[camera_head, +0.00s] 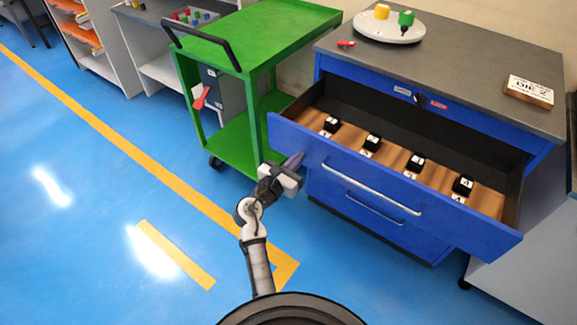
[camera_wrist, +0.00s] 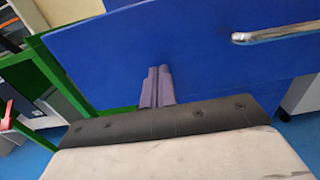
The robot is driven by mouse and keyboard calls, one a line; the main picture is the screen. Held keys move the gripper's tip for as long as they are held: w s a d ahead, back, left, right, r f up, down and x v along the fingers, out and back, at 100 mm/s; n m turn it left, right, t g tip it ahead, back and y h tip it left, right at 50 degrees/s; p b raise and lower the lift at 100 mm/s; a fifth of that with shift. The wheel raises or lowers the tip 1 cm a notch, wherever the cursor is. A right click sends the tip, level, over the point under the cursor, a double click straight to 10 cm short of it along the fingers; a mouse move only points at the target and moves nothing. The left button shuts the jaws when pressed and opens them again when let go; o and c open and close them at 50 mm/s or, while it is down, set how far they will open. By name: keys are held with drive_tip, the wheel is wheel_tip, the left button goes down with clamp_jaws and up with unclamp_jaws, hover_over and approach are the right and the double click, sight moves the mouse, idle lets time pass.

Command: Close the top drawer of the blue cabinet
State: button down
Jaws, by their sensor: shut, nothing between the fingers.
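The blue cabinet (camera_head: 342,217) stands at the right in the head view. Its top drawer (camera_head: 345,170) is pulled well out, with a silver bar handle (camera_head: 371,186) on its front. My gripper (camera_head: 296,160) is shut and empty at the left part of the drawer front, left of the handle. In the wrist view the shut fingers (camera_wrist: 156,75) point at the blue drawer front (camera_wrist: 125,45), and the handle (camera_wrist: 285,33) shows at upper right. I cannot tell whether the fingertips touch the front.
Several black numbered blocks (camera_head: 372,141) sit inside the drawer. A green cart (camera_head: 235,160) stands close at the left of the cabinet. The grey cabinet top (camera_head: 460,60) bears a round white base (camera_head: 389,28) and a wooden sign (camera_head: 529,91). Blue floor at left is clear.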

drive_tip(key=shift+w+d, duration=0.1)
drive_tip(key=shift+w, duration=0.1)
drive_tip(key=shift+w, duration=0.1)
